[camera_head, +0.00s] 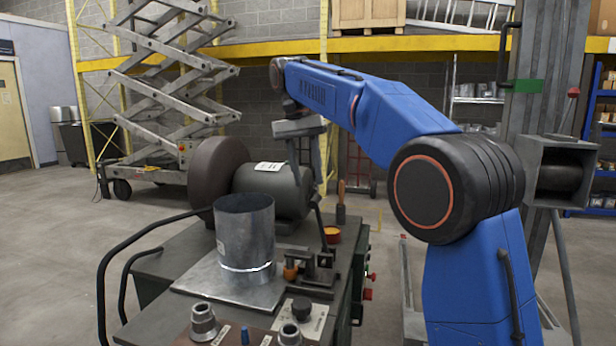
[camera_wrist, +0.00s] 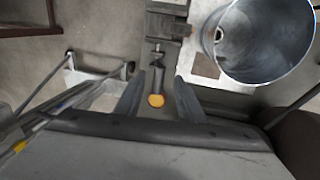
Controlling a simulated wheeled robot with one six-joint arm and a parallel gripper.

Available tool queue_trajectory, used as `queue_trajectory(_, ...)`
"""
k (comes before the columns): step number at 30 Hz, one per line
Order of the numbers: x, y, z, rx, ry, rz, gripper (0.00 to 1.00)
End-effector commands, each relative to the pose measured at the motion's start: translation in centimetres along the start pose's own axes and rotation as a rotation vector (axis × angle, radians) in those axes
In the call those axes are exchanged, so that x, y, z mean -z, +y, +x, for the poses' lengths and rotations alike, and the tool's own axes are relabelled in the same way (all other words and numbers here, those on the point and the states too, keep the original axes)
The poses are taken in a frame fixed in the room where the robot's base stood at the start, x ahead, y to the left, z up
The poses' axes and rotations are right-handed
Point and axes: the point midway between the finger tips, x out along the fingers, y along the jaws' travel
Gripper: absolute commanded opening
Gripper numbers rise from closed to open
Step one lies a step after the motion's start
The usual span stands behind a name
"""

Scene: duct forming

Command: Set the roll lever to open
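In the wrist view, a short dark lever (camera_wrist: 158,78) with a round orange end lies below a metal block. I take it for the roll lever; which orange-ended part it is in the head view, I cannot tell. My gripper (camera_wrist: 158,99) is open, with one dark finger on each side of the orange end in the picture. No contact shows, and the height gap is unclear. In the head view, my gripper (camera_head: 308,172) points down over the far part of the machine bench, beside the grey motor (camera_head: 270,190). Its fingertips are hard to make out there.
A grey metal duct cylinder (camera_head: 245,235) stands on a plate on the bench; it also shows in the wrist view (camera_wrist: 258,40). A clamp-like fitting (camera_head: 318,268) is right of it. A large dark wheel (camera_head: 214,170) is behind. Curved black rails edge the bench's left side.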

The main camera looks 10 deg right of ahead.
Motion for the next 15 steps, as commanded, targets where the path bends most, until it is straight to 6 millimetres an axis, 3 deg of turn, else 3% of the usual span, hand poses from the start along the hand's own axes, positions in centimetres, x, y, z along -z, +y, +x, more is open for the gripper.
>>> queue_trajectory(1, 0.0, 0.0, 0.0, 0.001, 0.001, 0.0, 0.23)
queue_trajectory(4, 0.0, 0.4, -0.2, 0.015, 0.008, -0.001, 0.0)
queue_trajectory(15, -0.1, 5.5, -2.3, 0.224, 0.124, -0.021, 0.0)
